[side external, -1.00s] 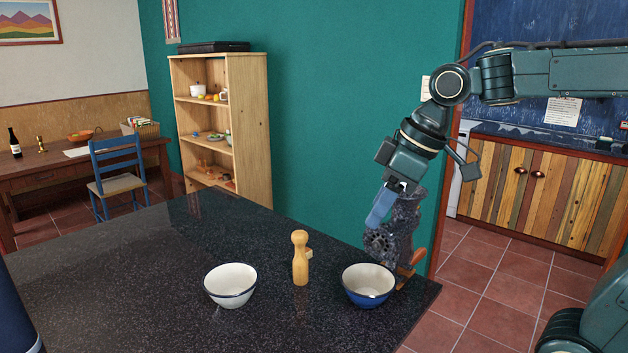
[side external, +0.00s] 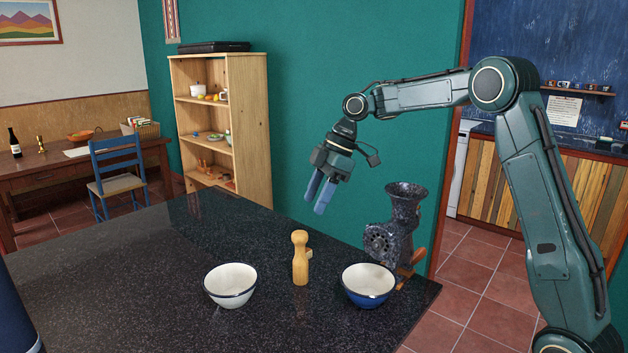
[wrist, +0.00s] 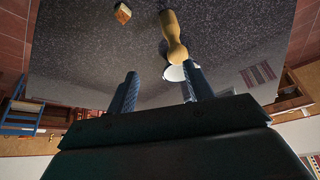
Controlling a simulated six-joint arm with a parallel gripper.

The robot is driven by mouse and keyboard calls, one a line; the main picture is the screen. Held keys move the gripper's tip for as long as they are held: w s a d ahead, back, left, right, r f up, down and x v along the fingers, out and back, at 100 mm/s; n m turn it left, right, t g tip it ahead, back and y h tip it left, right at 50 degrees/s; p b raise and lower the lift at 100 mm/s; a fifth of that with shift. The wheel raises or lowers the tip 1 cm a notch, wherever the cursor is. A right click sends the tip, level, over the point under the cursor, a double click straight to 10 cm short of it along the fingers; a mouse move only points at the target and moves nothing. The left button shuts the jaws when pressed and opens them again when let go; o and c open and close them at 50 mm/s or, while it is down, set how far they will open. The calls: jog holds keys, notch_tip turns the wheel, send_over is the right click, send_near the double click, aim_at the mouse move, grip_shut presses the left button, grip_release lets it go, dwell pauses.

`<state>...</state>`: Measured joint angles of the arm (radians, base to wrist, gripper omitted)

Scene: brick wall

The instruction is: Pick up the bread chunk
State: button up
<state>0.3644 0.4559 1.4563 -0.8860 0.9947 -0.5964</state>
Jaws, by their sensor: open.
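The bread chunk (side external: 309,253) is a small tan piece with a brown crust. In the side external view it is mostly hidden behind the wooden mill (side external: 300,258). In the wrist view the bread chunk (wrist: 123,14) lies in the open on the dark counter, near the top edge and left of the mill (wrist: 173,36). My gripper (side external: 315,204) is open and empty, fingers pointing down, above the counter and higher than the mill. In the wrist view my gripper (wrist: 161,72) shows its two blue fingers apart, with the chunk beyond them.
A white bowl (side external: 230,288) stands left of the mill and a blue bowl (side external: 368,287) right of it. A dark speckled grinder (side external: 396,232) stands near the right edge of the counter (side external: 110,270). The counter's left part is clear.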

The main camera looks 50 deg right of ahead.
aim_at(308, 257)
jog(key=w+d+f+n, duration=0.1)
jog(key=d+f, duration=0.1)
jog(key=f, duration=0.1)
jog(key=w+d+f+n+y, duration=0.1)
jog(key=w+d+f, duration=0.1)
jog(key=f, duration=0.1)
jog(key=w+d+f+n+g, duration=0.1)
jog(key=d+f, duration=0.1)
jog(key=f, duration=0.1)
jog(key=shift+w+d+f+n, duration=0.15)
jog(key=shift+w+f+n, duration=0.1)
jog(key=shift+n, duration=0.15)
jog(key=shift+f, duration=0.1)
jog(key=shift+x, duration=1.2)
jog(key=shift+x, duration=2.45)
jog(key=shift+c, duration=0.2)
